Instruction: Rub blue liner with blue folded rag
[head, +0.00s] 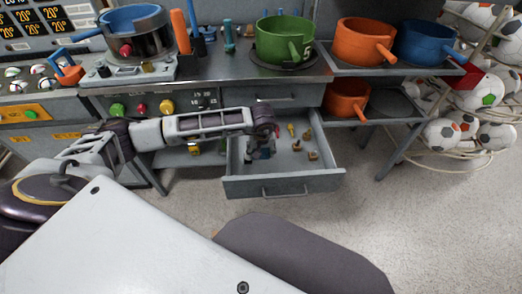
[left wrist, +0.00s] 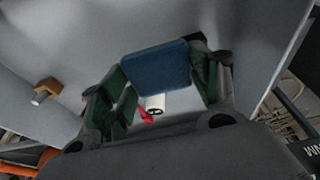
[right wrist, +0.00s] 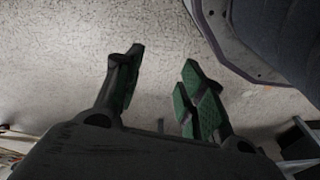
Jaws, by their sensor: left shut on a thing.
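The blue folded rag (left wrist: 157,68) is between the green-padded fingers of my left gripper (left wrist: 160,90) in the left wrist view, and the gripper is shut on it. In the head view my left gripper (head: 260,148) points down into the open drawer (head: 285,188), and the arm hides part of the drawer's inside. The blue liner (head: 133,17) lines the inside of the round metal press pot at the upper left, well away from the gripper. My right gripper (right wrist: 155,90) is open and empty above the speckled floor. It is out of the head view.
Small brown and yellow pieces (head: 312,155) lie in the drawer. A green pot (head: 283,38) and an orange pot (head: 362,42) stand on the bench, with a blue pot (head: 425,42) further right. An orange upright handle (head: 180,32) stands beside the press. Soccer balls (head: 485,90) fill a rack.

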